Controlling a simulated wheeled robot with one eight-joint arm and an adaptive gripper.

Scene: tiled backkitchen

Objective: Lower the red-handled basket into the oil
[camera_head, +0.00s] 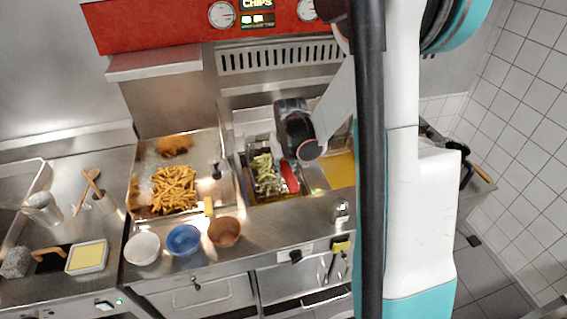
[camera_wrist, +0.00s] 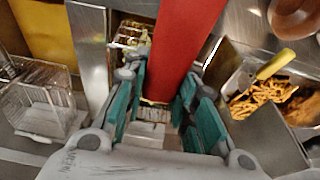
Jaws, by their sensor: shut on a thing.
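The basket's red handle (camera_head: 290,177) sticks up at the right of the fryer's left well. Pale chips (camera_head: 264,173) lie in the basket at that well; its wire sides are hard to make out. A little yellow oil (camera_head: 268,199) shows at the well's front, but I cannot tell how deep the basket sits. In the wrist view the red handle (camera_wrist: 172,45) runs between the green-padded fingers of my gripper (camera_wrist: 157,88), which is shut on it. In the head view my dark gripper body hides the fingers. A second well of yellow oil (camera_head: 341,169) lies to the right.
A steel tray with golden chips (camera_head: 174,188) stands to the left. White (camera_head: 142,248), blue (camera_head: 184,240) and brown (camera_head: 224,232) bowls line the front counter. An empty wire basket (camera_wrist: 45,108) shows in the wrist view. My arm hides the right of the counter.

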